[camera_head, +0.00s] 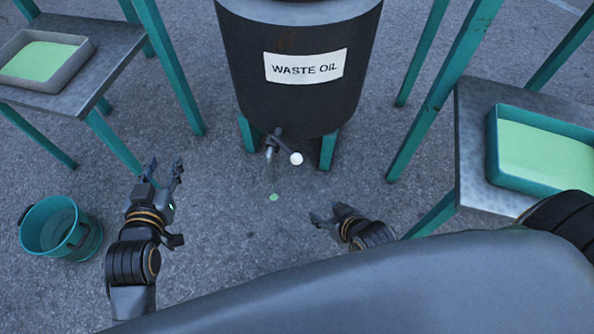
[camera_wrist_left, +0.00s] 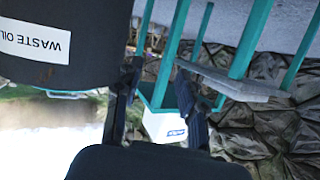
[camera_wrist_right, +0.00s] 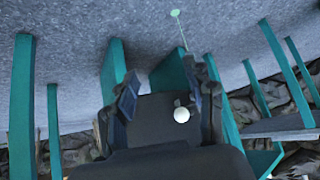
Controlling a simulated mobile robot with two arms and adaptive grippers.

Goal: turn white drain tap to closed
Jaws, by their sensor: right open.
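The drain tap (camera_head: 270,150) sticks out from the bottom front of a dark drum. Its lever ends in a white ball knob (camera_head: 296,158), to the right of the spout. The knob also shows in the right wrist view (camera_wrist_right: 181,114), in line with the space between the fingers and apart from them. My right gripper (camera_head: 329,215) is open and empty, in front of the tap and to its right. My left gripper (camera_head: 164,170) is open and empty, left of the tap. A green spot (camera_head: 273,197) lies on the floor below the spout, with a thin pale line above it in the right wrist view.
The drum (camera_head: 300,95) is labelled WASTE OIL and stands on teal legs. A teal bucket (camera_head: 60,228) stands at the left. Tables hold a grey tray (camera_head: 82,52) and a teal tray (camera_head: 492,150) of green liquid.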

